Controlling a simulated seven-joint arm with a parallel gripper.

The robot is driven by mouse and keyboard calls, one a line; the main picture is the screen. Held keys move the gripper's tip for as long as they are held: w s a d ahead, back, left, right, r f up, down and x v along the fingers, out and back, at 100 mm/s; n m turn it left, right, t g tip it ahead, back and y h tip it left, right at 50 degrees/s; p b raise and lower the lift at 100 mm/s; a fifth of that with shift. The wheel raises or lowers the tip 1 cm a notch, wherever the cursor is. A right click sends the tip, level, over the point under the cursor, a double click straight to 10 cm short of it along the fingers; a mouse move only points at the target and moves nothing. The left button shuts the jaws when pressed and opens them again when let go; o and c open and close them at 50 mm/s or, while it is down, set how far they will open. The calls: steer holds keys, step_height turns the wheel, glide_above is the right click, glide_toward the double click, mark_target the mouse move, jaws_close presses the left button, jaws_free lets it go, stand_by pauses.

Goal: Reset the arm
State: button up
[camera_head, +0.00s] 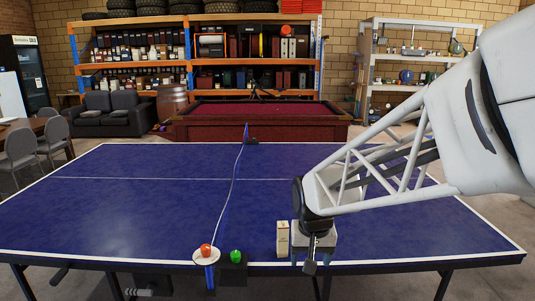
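My arm reaches in from the right in the head view. My gripper (313,264) points down at the near edge of the blue table tennis table (130,215), right of a small white carton (283,240). The gripper's fingers are small and partly hidden by the wrist, so I cannot tell whether they are open or shut. No held object can be made out. A red round fruit (206,250) sits on a white plate (199,260) to the left. A green fruit or pepper (236,256) sits just right of it.
The net (236,180) runs from the near edge to the far edge. The table top left of it is clear. A pool table (260,112) stands behind, with loaded shelves (135,58) at the back wall. Grey chairs (22,147) are at the far left.

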steer(key=s+d+r, duration=0.1)
steer(key=s+d, duration=0.1)
steer(key=s, duration=0.5)
steer(key=s+d+r, duration=0.2)
steer(key=s+d, duration=0.1)
steer(key=s, duration=0.3)
steer(key=s+d+r+t, duration=0.1)
steer(key=s+d+r, duration=0.1)
steer(key=s, duration=0.5)
steer(key=shift+s+d+r, duration=0.25)
steer(key=shift+s+d, duration=0.1)
steer(key=shift+d, duration=0.35)
